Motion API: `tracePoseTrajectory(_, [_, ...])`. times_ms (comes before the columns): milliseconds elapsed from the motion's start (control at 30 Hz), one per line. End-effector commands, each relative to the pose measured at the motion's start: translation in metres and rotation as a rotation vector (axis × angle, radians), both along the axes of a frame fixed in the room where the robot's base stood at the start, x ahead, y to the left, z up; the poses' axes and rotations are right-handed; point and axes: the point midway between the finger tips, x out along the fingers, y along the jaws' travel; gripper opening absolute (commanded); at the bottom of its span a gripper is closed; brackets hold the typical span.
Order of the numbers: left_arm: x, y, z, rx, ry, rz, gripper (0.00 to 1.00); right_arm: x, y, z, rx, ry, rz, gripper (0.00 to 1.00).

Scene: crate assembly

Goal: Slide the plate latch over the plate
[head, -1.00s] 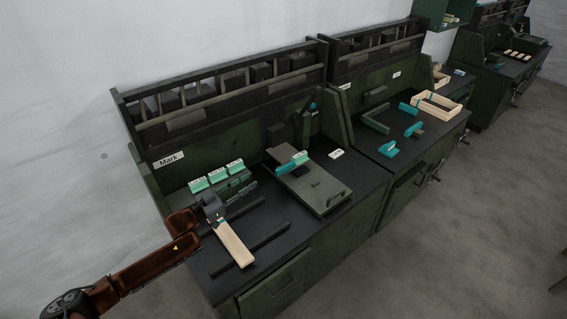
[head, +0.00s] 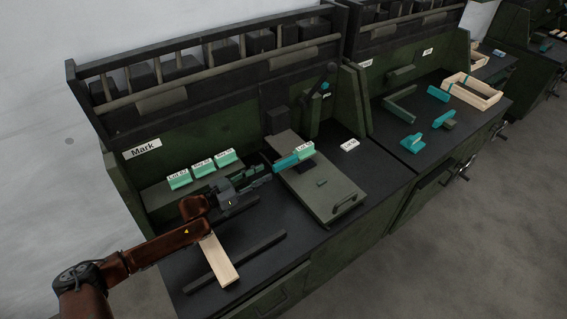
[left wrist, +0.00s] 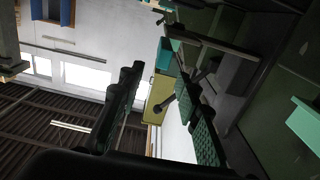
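A mint-green labelled plate (head: 304,150) sits on the upper part of the sloped green fixture (head: 325,192). A teal bar (head: 287,162), apparently the plate latch, lies beside it at its left, not visibly covering it. My left gripper (head: 262,175) points right and is just short of the teal bar's left end. In the left wrist view its two ribbed fingers (left wrist: 165,110) stand apart with nothing between them. A teal piece (left wrist: 171,52) shows beyond the fingers there. I cannot tell from these views whether any finger touches the latch. My right gripper is not in view.
Several mint labelled plates (head: 202,168) stand on a green rack behind my left arm. A pale wooden board (head: 220,262) lies below the arm near dark rails (head: 235,262). The fixture has a handle (head: 346,203) at its front. A neighbouring bench holds teal parts and a wooden crate (head: 472,91).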

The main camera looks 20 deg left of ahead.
Motion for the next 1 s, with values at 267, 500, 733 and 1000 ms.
tracePoseTrajectory(267, [0.018, -0.014, -0.012, -0.003, 0.005, -0.002, 0.31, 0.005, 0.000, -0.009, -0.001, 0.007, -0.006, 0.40])
tracePoseTrajectory(500, [0.048, -0.037, -0.012, -0.001, 0.005, -0.003, 0.31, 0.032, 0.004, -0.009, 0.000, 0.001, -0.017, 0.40])
tracePoseTrajectory(733, [0.062, -0.048, -0.011, 0.000, 0.005, -0.002, 0.31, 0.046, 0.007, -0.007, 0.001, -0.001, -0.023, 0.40])
tracePoseTrajectory(1000, [0.063, -0.049, -0.010, 0.000, 0.005, -0.001, 0.31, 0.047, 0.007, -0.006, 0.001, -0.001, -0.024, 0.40])
